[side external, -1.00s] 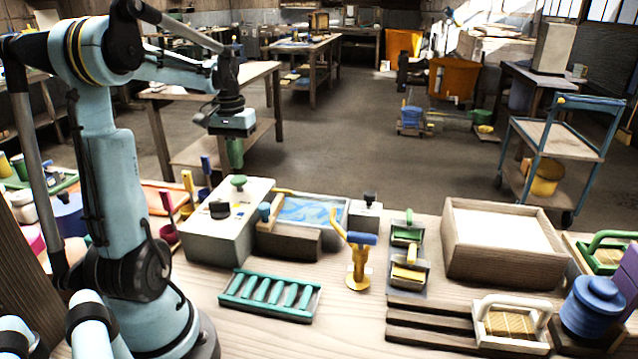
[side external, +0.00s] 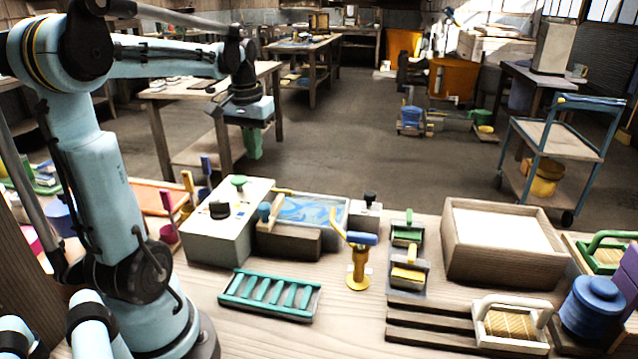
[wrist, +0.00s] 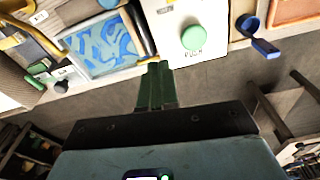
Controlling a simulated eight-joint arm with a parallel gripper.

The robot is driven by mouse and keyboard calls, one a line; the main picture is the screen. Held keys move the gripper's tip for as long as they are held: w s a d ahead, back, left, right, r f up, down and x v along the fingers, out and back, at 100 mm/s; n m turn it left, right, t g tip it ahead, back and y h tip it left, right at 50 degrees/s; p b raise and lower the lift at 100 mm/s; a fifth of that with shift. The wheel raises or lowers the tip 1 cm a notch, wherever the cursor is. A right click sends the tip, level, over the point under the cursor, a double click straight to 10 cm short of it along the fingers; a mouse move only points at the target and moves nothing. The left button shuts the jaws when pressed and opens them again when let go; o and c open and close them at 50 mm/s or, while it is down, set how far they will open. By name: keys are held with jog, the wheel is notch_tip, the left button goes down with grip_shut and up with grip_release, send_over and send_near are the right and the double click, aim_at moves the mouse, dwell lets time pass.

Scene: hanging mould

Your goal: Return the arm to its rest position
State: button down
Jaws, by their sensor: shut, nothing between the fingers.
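My gripper (side external: 253,146) hangs from my arm in the air, fingers down, above and behind the workbench's far edge in the side external view. Its green fingers are together with nothing between them. They also show in the wrist view (wrist: 157,85), pointing toward the bench. Nothing touches the gripper.
Below the gripper stands a pale box with a green push button (side external: 239,181); a blue-patterned vat (side external: 309,209) is beside it. A green rack (side external: 269,294), a yellow stand with a blue handle (side external: 358,268) and a wooden tray (side external: 505,262) share the bench. Air around the gripper is clear.

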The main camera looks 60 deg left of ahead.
jog(key=d+f+m+t, duration=0.1)
jog(key=d+m+t, duration=0.1)
jog(key=d, duration=0.6)
jog(key=w+d+f+m+t, duration=0.1)
jog(key=d+f+m+t, duration=0.1)
jog(key=d, duration=0.7)
jog(key=d+f+m+t, duration=0.1)
jog(key=d+m+t, duration=0.1)
jog(key=d, duration=0.6)
jog(key=shift+w+d+f+m+h, duration=0.25)
jog(key=shift+w+m+h, duration=0.15)
jog(key=shift+m, duration=0.4)
jog(key=shift+a, duration=0.1)
